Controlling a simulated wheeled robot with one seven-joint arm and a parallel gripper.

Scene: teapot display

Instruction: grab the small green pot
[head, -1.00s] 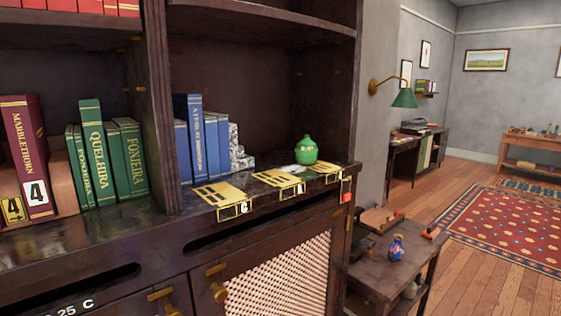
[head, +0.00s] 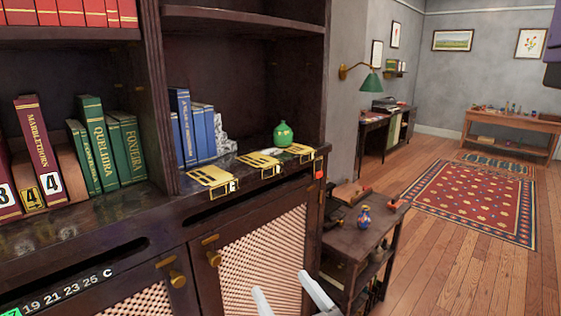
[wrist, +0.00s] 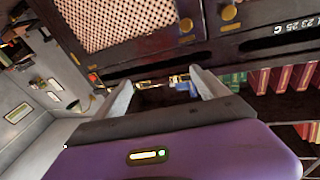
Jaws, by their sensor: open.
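The small green pot (head: 283,134) is round with a short neck. In the head view it stands upright on the dark cabinet ledge (head: 140,208), at the right end of the open shelf bay. My gripper (head: 290,297) shows at the bottom edge of the head view, open and empty, below the ledge in front of the lattice door and apart from the pot. In the wrist view its two pale fingers (wrist: 164,88) are spread, with the cabinet beyond them. I cannot make out the pot in the wrist view.
Yellow plates (head: 258,160) lie along the ledge in front of the pot. Blue books (head: 190,128) and a grey stone bookend (head: 226,144) stand to its left. The shelf's right side panel (head: 313,80) rises beside it. A low side table (head: 360,235) with a blue vase stands at right.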

